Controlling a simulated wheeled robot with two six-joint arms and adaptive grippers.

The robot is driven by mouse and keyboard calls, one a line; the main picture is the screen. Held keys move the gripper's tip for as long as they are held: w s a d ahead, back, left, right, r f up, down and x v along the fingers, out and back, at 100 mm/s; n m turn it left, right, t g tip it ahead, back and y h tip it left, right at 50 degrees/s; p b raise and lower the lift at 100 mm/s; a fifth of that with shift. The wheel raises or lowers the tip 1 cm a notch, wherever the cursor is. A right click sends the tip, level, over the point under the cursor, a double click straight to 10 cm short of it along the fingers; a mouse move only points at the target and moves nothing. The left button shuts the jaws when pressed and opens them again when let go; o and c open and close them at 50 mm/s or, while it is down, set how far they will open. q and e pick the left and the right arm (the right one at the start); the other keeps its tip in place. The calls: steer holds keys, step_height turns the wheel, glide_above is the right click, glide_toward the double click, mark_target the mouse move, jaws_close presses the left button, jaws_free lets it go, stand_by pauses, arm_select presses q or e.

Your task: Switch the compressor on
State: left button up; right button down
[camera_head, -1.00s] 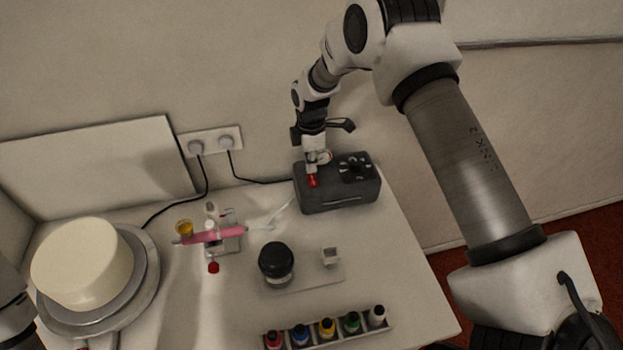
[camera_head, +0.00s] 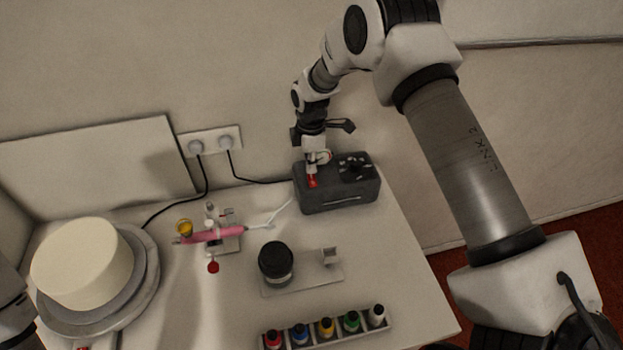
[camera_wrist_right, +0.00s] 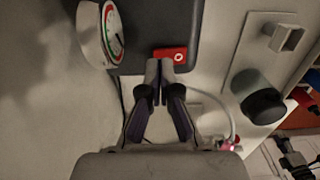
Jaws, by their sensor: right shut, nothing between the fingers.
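The compressor (camera_head: 345,198) is a dark grey box at the back of the table, against the wall. Its red switch (camera_head: 312,183) is on the top left; in the right wrist view the red switch (camera_wrist_right: 177,53) shows a white ring mark. My right gripper (camera_head: 312,170) points down at the switch, shut and empty. In the right wrist view its fingertips (camera_wrist_right: 160,66) are at the switch's near edge; I cannot tell whether they touch it. A round gauge (camera_wrist_right: 112,36) is on the compressor. My left gripper is out of view.
A pink airbrush (camera_head: 212,236) rests on a stand left of the compressor. A black-lidded jar (camera_head: 276,262) and a row of colour bottles (camera_head: 326,328) are in front. A white cake (camera_head: 82,262) sits on a turntable (camera_head: 148,285). Cables run to a wall socket (camera_head: 211,141).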

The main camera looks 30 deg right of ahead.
mark_target(311, 176)
steer(key=shift+f+b, duration=0.55)
steer(key=shift+f, duration=0.55)
stand_by(0.3)
step_height(311, 176, up, 7)
steer(key=p, duration=0.5)
steer(key=shift+r, duration=0.1)
stand_by(0.4)
